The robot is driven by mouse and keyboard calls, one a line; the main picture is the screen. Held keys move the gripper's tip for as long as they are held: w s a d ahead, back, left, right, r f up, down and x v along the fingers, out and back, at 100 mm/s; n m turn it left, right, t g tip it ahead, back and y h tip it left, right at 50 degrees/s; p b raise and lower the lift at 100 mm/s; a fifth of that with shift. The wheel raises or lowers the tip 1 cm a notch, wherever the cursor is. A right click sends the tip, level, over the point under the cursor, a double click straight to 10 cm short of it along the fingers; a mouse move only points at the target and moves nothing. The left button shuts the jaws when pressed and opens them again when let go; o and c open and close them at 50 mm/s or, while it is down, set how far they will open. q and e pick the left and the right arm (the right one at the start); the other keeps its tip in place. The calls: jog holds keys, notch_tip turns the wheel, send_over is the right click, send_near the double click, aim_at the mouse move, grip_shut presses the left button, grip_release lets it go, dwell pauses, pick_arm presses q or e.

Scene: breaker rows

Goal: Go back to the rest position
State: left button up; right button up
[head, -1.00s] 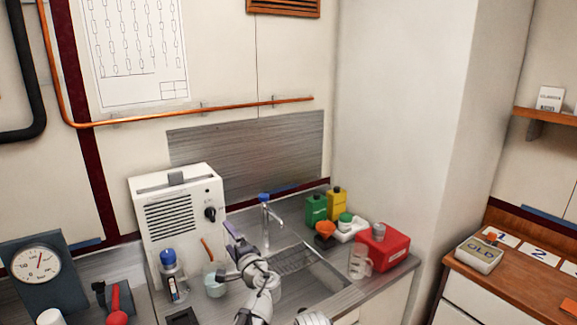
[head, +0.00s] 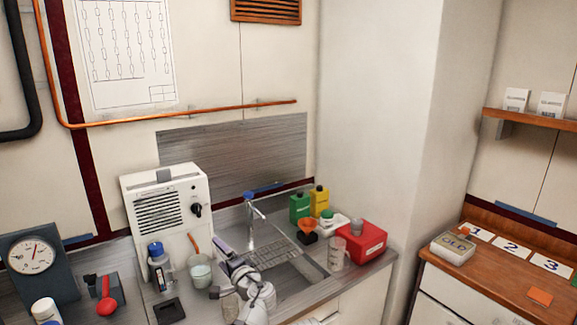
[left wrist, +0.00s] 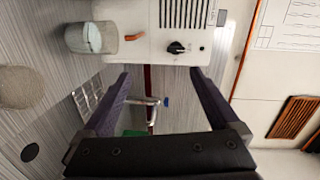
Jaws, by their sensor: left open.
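My left gripper (head: 220,271) is in front of the sink, to the right of a glass beaker (head: 199,273). In the left wrist view its two dark fingers (left wrist: 160,82) are spread wide apart with nothing between them in their grip. The tap (left wrist: 142,101) shows beyond the fingers, apart from them. The beaker also shows at the upper left of the left wrist view (left wrist: 92,38), outside the fingers. My right gripper cannot be made out in either view.
The white machine (head: 166,208) stands behind the beaker. The sink's tap (head: 252,210) stands behind my left gripper. A measuring jug (head: 337,253) and red box (head: 361,240) are right of the sink. A wooden counter (head: 490,280) is at far right.

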pick_arm(q)
jog(key=s+d+f+n+g+h, duration=0.3)
jog(key=s+d+f+g, duration=0.15)
jog(key=s+f, duration=0.5)
jog(key=s+d+f+n+g+h, duration=0.3)
jog(key=s+f+g, duration=0.4)
jog(key=s, duration=0.4)
jog(key=s+d+f+g+h, duration=0.2)
jog(key=s+d+f+h, duration=0.1)
jog(key=s+d, duration=0.2)
jog(key=s, duration=0.2)
jog(key=shift+s+d, duration=0.35)
jog(key=shift+s, duration=0.05)
